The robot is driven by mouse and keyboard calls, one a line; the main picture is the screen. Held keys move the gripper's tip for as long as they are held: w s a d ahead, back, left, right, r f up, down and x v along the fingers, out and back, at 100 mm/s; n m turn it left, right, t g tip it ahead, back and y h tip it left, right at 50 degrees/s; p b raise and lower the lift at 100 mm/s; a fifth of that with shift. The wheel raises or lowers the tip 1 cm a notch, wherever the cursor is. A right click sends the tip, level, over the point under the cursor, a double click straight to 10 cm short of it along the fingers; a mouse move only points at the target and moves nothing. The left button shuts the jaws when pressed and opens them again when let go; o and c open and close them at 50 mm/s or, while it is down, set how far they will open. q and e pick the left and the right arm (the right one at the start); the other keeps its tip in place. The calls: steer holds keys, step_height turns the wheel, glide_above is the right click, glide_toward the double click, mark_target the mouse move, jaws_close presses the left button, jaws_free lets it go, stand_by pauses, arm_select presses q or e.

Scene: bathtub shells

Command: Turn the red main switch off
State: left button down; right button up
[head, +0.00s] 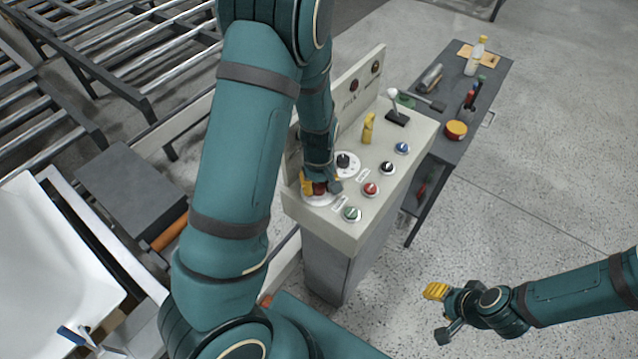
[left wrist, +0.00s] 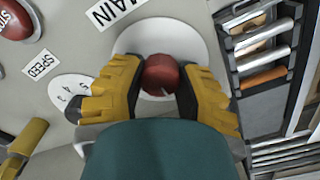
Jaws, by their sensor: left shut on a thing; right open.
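The red main switch (left wrist: 161,75) is a round red knob on a white disc plate (left wrist: 196,40), beside a label reading MAIN (left wrist: 116,14) in the left wrist view. My left gripper (left wrist: 161,84) is shut on the knob, with one yellow finger on each side of it. In the head view my left gripper (head: 320,185) reaches down onto the near left corner of the control console (head: 325,228), and its fingers partly cover the red knob. My right gripper (head: 440,312) is open and empty over the floor at the lower right.
The console also carries a black dial (head: 344,162), a yellow handle (head: 368,128), a lever (head: 396,112) and green (head: 352,214), red (head: 371,189), black (head: 387,167) and blue (head: 401,148) buttons. A dark side table (head: 490,92) holds tools and bottles. Open floor lies to the right.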

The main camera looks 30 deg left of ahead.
mark_target(319, 185)
arm_select(q)
steer(key=shift+s+f, duration=0.1)
steer(key=shift+s, duration=0.1)
steer(key=c, duration=0.6)
jaws_free()
steer(key=shift+o, duration=0.2)
steer(key=shift+w, duration=0.1)
steer(key=shift+r, duration=0.2)
steer(key=shift+w+r, duration=0.1)
steer(key=shift+r, duration=0.2)
step_height(319, 185, up, 11)
